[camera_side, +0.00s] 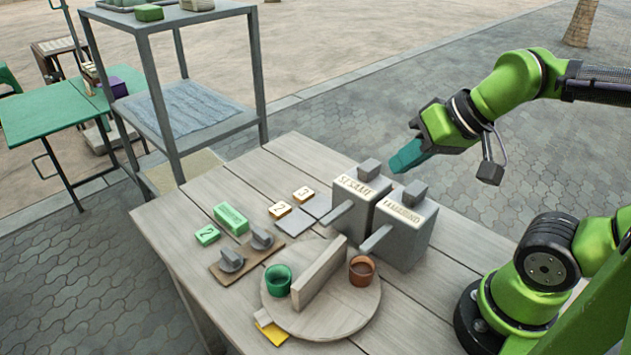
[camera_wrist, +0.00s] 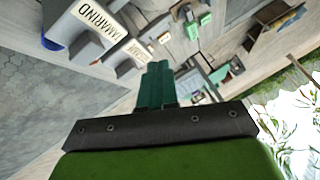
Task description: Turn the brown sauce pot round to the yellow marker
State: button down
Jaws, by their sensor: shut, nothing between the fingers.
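The brown sauce pot (camera_side: 361,271) stands upright on the right side of a round wooden turntable (camera_side: 335,322), to the right of an upright divider board (camera_side: 318,273). A green pot (camera_side: 278,281) stands on the turntable's left side, across the board. The yellow marker (camera_side: 275,334) lies at the turntable's front left edge, partly under or beside it. My gripper (camera_side: 397,162) is in the air above and behind the grey dispensers, well away from the turntable. Its teal fingers are shut and empty, also in the wrist view (camera_wrist: 157,75).
Two grey dispensers labelled SESAME (camera_side: 357,196) and TAMARIND (camera_side: 404,228) stand behind the turntable, with levers sticking out toward it. A board with two grey knobs (camera_side: 246,256), green blocks (camera_side: 231,218) and number tiles (camera_side: 280,210) lie to the left. A metal shelf (camera_side: 190,110) stands behind.

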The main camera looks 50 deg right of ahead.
jog(key=c, duration=1.6)
grip_release()
jog(key=shift+a, duration=0.1)
jog(key=o, duration=0.4)
jog(key=shift+w+a+f+n+g, duration=0.25)
jog(key=shift+a+f+g, duration=0.1)
jog(key=shift+a, duration=0.1)
jog(key=shift+w+a+f+n+g, duration=0.25)
jog(key=shift+a+f, duration=0.1)
jog(key=shift+a, duration=0.1)
jog(key=shift+o, duration=0.8)
jog(key=a+n, duration=0.1)
jog(key=w+a+f+n+g, duration=0.1)
jog(key=n, duration=0.1)
jog(key=w+a+n+g, duration=0.1)
jog(key=a+n, duration=0.1)
jog(key=shift+w+f, duration=0.15)
jog(key=shift+w, duration=0.05)
jog(key=n+g+h, duration=0.2)
jog(key=n+g, duration=0.2)
jog(key=n, duration=1.3)
send_over(321, 260)
jog(key=f, duration=0.2)
notch_tip(321, 260, down, 16)
